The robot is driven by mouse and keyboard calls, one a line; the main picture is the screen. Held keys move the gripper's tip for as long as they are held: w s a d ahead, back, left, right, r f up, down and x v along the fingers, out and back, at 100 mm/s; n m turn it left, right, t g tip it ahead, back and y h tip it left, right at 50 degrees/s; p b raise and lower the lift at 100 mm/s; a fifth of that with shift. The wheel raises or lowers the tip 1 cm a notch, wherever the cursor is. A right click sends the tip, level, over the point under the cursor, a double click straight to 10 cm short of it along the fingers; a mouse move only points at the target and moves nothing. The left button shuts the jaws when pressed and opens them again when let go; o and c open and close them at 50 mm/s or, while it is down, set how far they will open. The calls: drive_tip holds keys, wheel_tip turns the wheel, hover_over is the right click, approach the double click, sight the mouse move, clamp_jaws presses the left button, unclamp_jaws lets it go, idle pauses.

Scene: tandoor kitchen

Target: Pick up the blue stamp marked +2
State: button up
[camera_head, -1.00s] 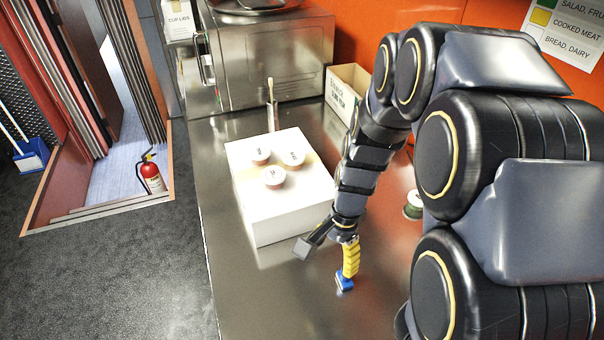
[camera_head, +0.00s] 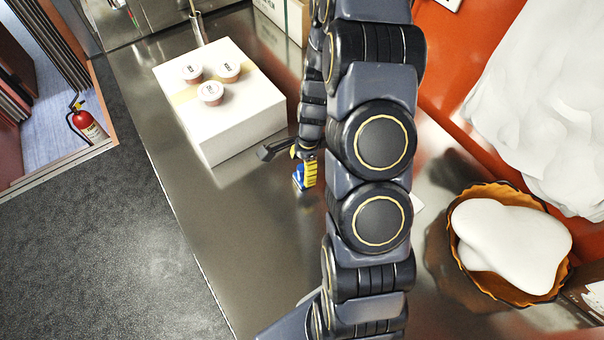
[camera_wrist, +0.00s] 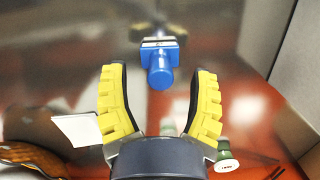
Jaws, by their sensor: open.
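The blue stamp (camera_wrist: 160,66) is in the upper middle of the wrist view, its round handle towards me and a blockier head behind. No +2 mark is readable. It also shows partly in the head view (camera_head: 298,178), beside a yellow finger. My gripper (camera_wrist: 160,72) is open, one yellow ridged finger on each side of the handle with a visible gap at both sides. In the head view my gripper (camera_head: 303,168) is low over the steel counter, right of the white box, and partly hidden by my arm.
The white box (camera_head: 232,134) with three small cups (camera_head: 210,93) stands close left of my gripper. A round green-and-white item (camera_wrist: 226,161) and a white card (camera_wrist: 78,129) lie near my fingers. A basket (camera_head: 463,262) holding white dough (camera_head: 512,245) is right. Bare counter (camera_head: 225,240) lies in front.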

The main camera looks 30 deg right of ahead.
drive_tip(key=f, duration=0.2)
drive_tip(key=shift+a+f, duration=0.2)
drive_tip(key=shift+f, duration=0.2)
clamp_jaws()
drive_tip(key=shift+r, duration=0.1)
